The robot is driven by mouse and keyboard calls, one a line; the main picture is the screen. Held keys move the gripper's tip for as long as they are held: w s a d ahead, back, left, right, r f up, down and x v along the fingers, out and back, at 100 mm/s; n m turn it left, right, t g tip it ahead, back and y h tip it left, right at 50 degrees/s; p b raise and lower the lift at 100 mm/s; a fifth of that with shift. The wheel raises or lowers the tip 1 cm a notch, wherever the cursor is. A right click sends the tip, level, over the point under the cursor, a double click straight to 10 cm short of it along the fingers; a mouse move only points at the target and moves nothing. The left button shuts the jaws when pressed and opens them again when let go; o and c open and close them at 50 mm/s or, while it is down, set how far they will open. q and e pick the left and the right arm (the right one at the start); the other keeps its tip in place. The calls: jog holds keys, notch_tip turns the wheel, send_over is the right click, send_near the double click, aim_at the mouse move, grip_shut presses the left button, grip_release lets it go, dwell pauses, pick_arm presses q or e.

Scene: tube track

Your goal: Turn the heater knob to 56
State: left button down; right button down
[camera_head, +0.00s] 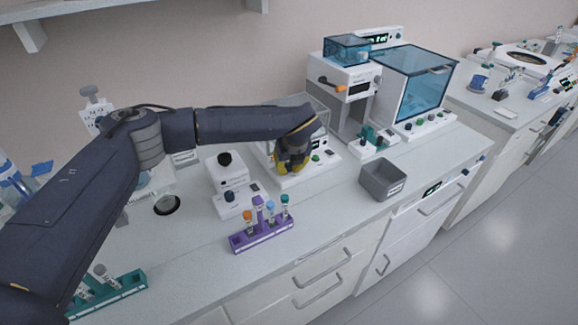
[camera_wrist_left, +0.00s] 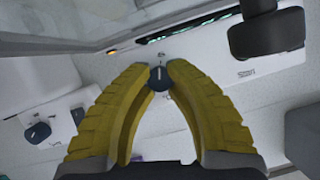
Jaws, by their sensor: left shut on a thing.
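My left gripper (camera_head: 292,166) reaches down at the front of a white heater device (camera_head: 322,165). In the left wrist view its yellow fingers (camera_wrist_left: 158,75) are closed on both sides of a small dark round knob (camera_wrist_left: 158,84) with a pale pointer mark. The knob is on the device's white front panel (camera_wrist_left: 205,72). In the head view the knob is hidden by the fingers. I cannot read a number on the device's display. My right gripper is not in view.
A purple rack (camera_head: 262,236) with several capped tubes stands in front, and a grey open bin (camera_head: 383,181) is to the right. A white device with a black knob (camera_head: 229,197) is on the left. A black part (camera_wrist_left: 268,33) overhangs the panel in the wrist view.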

pick_arm(q)
jog(key=m+h, duration=0.1)
jog(key=m, duration=0.3)
jog(key=shift+s+a+h, duration=0.1)
jog(key=shift+h, duration=0.3)
jog(key=shift+f+m+h, duration=0.1)
jog(key=shift+m+h, duration=0.5)
jog(key=shift+m, duration=1.4)
jog(key=c, duration=1.2)
grip_release()
jog(key=shift+a, duration=0.15)
jog(key=shift+r, duration=0.25)
jog(key=shift+r, duration=0.25)
jog(key=shift+v, duration=3.55)
